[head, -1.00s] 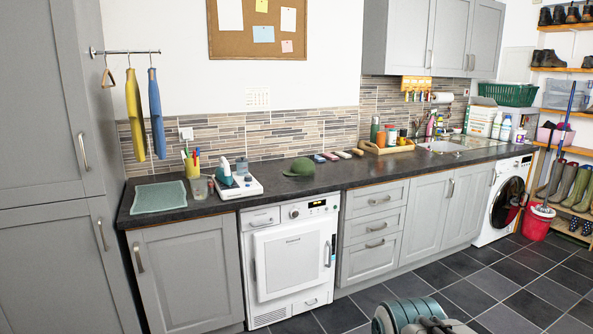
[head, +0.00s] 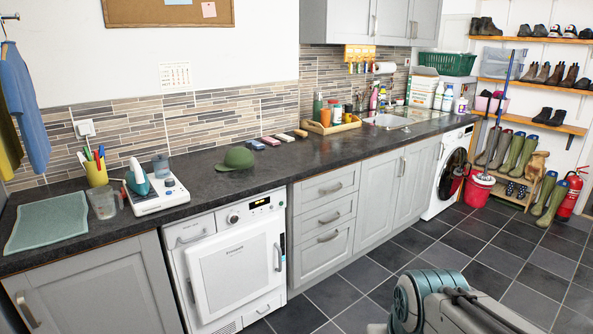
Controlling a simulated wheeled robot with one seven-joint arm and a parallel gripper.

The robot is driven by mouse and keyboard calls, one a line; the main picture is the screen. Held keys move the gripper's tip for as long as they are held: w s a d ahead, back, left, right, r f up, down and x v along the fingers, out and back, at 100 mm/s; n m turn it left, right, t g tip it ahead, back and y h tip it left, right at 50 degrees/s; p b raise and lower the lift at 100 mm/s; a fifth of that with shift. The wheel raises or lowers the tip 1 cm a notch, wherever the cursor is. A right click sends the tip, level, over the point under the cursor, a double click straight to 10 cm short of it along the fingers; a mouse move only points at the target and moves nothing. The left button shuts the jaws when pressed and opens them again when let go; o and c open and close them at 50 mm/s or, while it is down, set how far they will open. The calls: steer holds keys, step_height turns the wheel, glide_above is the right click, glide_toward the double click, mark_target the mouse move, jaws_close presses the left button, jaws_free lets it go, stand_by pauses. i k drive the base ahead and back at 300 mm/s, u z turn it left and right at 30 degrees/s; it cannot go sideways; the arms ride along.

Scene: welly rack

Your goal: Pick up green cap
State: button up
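Part of my arm shows at the bottom right of the head view, low and well away from the cap. My gripper cannot be made out in this view.
Left of the cap stand a white device (head: 155,192), a clear jug (head: 103,202) and a yellow pen cup (head: 96,172). Several small brushes or blocks (head: 271,141) lie behind it to the right. A wooden tray (head: 333,126) stands farther right.

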mark_target(237, 158)
steer(key=z, duration=0.2)
steer(key=i, duration=2.1)
steer(key=u, duration=0.85)
steer(key=i, duration=1.25)
steer(key=u, duration=0.65)
